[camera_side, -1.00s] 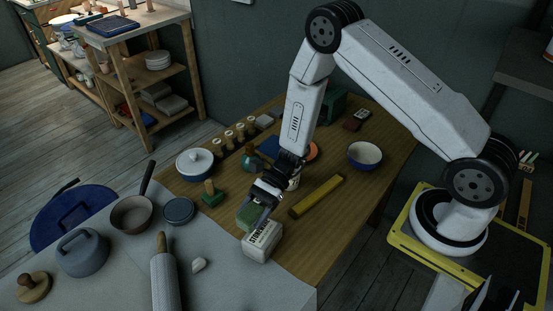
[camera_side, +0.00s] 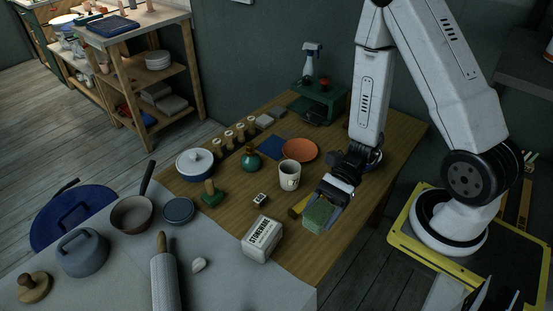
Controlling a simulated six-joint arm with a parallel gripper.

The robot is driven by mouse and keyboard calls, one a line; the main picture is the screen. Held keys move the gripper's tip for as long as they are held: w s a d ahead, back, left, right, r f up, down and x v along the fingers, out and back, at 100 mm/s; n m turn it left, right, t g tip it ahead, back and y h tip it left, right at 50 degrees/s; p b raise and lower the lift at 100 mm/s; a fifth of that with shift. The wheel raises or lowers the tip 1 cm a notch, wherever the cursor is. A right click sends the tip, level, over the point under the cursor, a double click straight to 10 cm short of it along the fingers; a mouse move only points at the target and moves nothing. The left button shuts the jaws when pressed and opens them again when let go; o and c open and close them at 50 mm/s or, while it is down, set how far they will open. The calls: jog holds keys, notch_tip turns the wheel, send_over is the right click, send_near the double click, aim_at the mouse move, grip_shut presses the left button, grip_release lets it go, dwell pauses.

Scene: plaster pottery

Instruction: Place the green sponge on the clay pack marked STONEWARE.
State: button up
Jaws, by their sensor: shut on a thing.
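The green sponge (camera_side: 318,213) is held in my gripper (camera_side: 328,204), which is shut on it. The gripper and sponge are over the front right part of the wooden table, near its right edge. The white clay pack marked STONEWARE (camera_side: 262,240) lies to the left and nearer the camera, where the wood meets the grey cloth. Nothing rests on top of the pack. The sponge is clear of the pack, with a gap between them.
A rolling pin (camera_side: 164,275) lies at the left front.

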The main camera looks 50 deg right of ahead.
send_over(264, 230)
jog(key=s, duration=0.5)
notch_tip(264, 230, down, 4)
jog(key=w+f, duration=0.1)
jog(key=f, duration=0.1)
jog(key=w+f, duration=0.2)
jog(key=shift+w+d+f, duration=0.1)
jog(key=shift+w, duration=0.15)
jog(key=shift+w+f, duration=0.5)
jog(key=shift+f, duration=0.05)
jog(key=shift+w+a+f, duration=0.2)
jog(key=shift+w+f, duration=0.05)
jog(key=shift+f, duration=1.6)
jog(key=shift+f, duration=0.15)
jog(key=o, duration=1.2)
